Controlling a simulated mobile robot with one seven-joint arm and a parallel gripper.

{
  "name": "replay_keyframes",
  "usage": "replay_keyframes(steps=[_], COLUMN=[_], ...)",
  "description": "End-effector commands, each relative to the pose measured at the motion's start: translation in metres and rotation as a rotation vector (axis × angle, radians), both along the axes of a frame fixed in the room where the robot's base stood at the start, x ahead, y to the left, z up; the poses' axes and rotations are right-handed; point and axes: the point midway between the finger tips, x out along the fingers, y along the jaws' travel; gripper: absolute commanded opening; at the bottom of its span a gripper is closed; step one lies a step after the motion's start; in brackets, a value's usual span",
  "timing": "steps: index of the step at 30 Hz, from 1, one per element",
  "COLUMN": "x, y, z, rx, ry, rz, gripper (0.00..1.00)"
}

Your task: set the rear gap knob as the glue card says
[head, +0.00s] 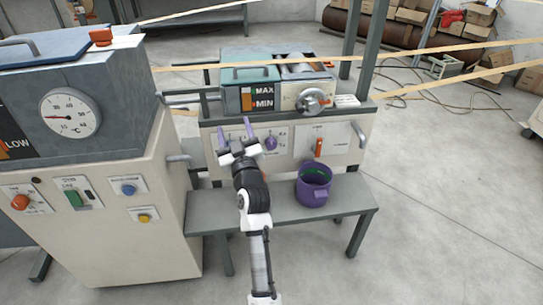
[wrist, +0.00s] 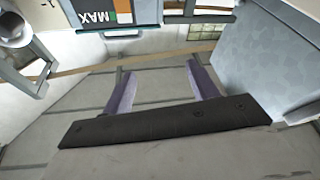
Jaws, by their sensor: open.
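My gripper (head: 236,130) is open and empty, with two purple fingers, in front of the left part of the cream control panel in the head view. In the wrist view my gripper (wrist: 160,68) has its fingers spread with nothing between them. A purple knob (head: 270,143) with marks around it sits on the panel, just right of the fingers. A silver round knob (head: 312,101) is on the unit above. I cannot tell which knob is the rear gap knob. A small white card (head: 346,100) lies at the right of the ledge; its text is unreadable, and I cannot tell whether it is the glue card.
An orange lever (head: 319,147) is right of the purple knob. A machine with a dial gauge (head: 70,112) stands close on the left. The floor at right is mostly open.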

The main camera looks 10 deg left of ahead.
Motion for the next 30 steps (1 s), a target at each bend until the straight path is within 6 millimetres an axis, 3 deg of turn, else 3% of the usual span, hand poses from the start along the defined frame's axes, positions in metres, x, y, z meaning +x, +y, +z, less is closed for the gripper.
replay_keyframes(steps=[1,3,6,9,17,30], x=[0.014,0.025,0.031,0.032,0.051,0.132], y=[-0.028,-0.059,-0.093,-0.112,-0.112,-0.088], z=[-0.051,-0.098,-0.149,-0.176,-0.182,-0.182], rx=[-0.027,-0.060,-0.089,-0.103,-0.110,-0.109], ry=[0.071,0.148,0.230,0.275,0.290,0.289], rz=[-0.044,-0.085,-0.124,-0.143,-0.147,-0.147], gripper=[0.59,0.59,0.59,0.59,0.59,0.59])
